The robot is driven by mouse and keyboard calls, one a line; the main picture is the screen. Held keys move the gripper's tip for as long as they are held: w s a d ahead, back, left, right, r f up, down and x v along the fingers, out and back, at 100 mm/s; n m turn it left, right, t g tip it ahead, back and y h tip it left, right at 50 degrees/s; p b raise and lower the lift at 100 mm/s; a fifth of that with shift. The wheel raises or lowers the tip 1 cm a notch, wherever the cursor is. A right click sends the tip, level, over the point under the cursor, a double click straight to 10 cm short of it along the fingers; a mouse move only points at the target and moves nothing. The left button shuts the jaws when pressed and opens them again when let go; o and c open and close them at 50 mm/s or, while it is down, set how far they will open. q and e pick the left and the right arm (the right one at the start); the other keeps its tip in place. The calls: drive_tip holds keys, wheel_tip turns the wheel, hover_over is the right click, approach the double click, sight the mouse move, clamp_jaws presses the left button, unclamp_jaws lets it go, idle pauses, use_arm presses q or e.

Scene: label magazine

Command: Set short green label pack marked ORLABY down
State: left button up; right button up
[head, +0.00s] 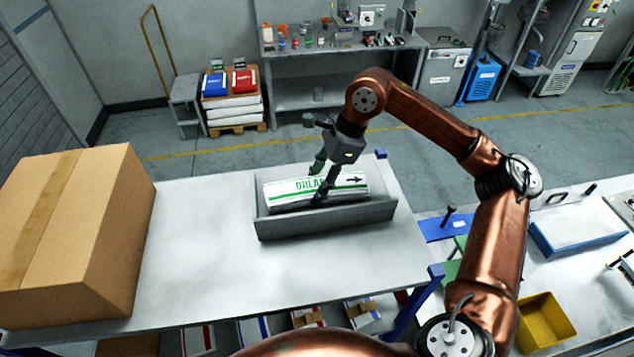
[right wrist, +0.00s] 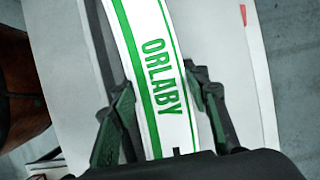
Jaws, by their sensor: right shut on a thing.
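The short green label pack marked ORLABY (head: 290,187) is white with green stripes and green lettering. It lies inside the grey open-topped magazine (head: 325,221) on the table. My right gripper (head: 321,178) reaches down over the pack from above and is shut on it, one finger on each side. In the right wrist view, the pack (right wrist: 155,75) runs between the two green-padded fingers of the gripper (right wrist: 160,110). I cannot tell whether the pack touches the magazine's floor. My left gripper is not in view.
A large cardboard box (head: 110,230) stands at the left of the grey table (head: 200,260). The table is clear between box and magazine. A blue-edged tray (head: 575,232) and a yellow bin (head: 545,322) are at the right. Shelving stands at the back.

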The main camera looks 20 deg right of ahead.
drive_tip(key=shift+a+f, duration=0.1)
drive_tip(key=shift+f, duration=0.05)
drive_tip(key=o, duration=1.1)
drive_tip(key=shift+w, duration=0.2)
drive_tip(key=shift+c, duration=0.2)
drive_tip(key=o, duration=0.4)
drive_tip(key=shift+s, duration=0.15)
drive_tip(key=shift+c, duration=0.2)
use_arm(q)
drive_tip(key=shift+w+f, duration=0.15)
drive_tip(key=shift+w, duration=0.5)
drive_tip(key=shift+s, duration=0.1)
use_arm(e)
drive_tip(key=shift+r, duration=0.35)
use_arm(q)
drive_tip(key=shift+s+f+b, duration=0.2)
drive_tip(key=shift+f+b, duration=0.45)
drive_tip(key=shift+b, duration=0.15)
use_arm(e)
drive_tip(key=v, duration=1.1)
drive_tip(key=shift+d+r, duration=0.25)
drive_tip(key=shift+r, duration=0.05)
